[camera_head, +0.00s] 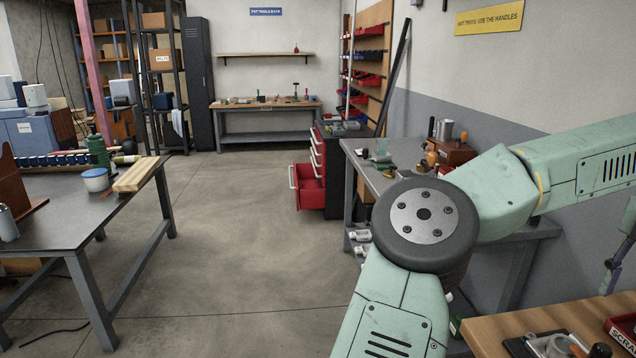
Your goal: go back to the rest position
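My arm's pale green links and dark round joint (423,222) fill the right side of the view. One link runs off the right edge and another runs down off the bottom edge. My gripper is outside the picture, so its state and anything in it are hidden. A grey bench (362,152) against the right wall stands behind my arm. A sample roaster seems to stand on it, a brown and metal device (450,150) partly behind my arm.
A dark table (70,214) with a wooden board (136,175) and tub (95,180) stands at left. A red drawer (308,186) hangs open. A wooden worktop (490,330) is at the lower right. The middle floor (235,230) is clear.

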